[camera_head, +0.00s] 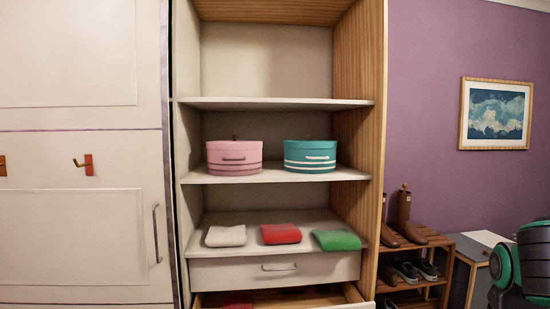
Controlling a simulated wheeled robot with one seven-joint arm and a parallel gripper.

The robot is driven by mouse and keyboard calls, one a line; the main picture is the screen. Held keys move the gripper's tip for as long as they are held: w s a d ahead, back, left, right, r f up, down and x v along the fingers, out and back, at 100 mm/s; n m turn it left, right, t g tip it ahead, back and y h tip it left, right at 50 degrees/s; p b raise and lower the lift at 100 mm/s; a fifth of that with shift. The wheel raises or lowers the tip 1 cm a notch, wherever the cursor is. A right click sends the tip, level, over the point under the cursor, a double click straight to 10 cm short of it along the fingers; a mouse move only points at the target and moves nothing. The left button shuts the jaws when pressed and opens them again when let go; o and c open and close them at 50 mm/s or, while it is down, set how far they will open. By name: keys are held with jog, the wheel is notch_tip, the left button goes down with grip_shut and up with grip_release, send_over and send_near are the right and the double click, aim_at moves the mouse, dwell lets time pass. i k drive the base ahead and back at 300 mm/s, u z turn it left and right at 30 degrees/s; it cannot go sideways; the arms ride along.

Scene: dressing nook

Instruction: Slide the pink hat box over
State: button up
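The pink hat box (234,157) stands upright on the middle shelf of the open wardrobe, left of centre. It is round with a lid, a dark knob on top, a handle on its front and darker stripes low on its side. A teal hat box (310,156) with white stripes stands on the same shelf to its right, with a gap between them. The shelf (272,174) is pale, and some of it is bare in front of the boxes.
Folded white (226,236), red (281,234) and green (337,240) cloths lie on the shelf below. Under it is a shut drawer (325,267), with an open drawer (352,304) at the bottom. A shoe rack (440,243) stands right. The upper shelf (272,103) is empty.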

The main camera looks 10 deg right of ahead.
aim_at(228, 163)
jog(key=z, duration=0.1)
jog(key=i, duration=1)
jog(key=u, duration=0.1)
